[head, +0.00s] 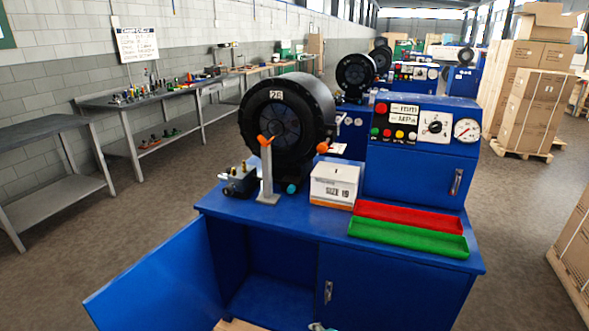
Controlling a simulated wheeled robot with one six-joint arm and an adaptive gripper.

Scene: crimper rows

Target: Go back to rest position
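My gripper does not show clearly in the head view. A small grey and teal piece (318,327) is cut off at the bottom edge, and I cannot tell what it is. A white box (335,186) labelled SIZE 19 stands on the bench top. A red tray (408,216) and a green tray (408,238) lie to its right.
The bench's left cabinet door (155,280) is swung open to the left; the right door (375,288) is shut. Grey worktables (60,130) line the left wall. Cartons on a pallet (530,115) stand at right.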

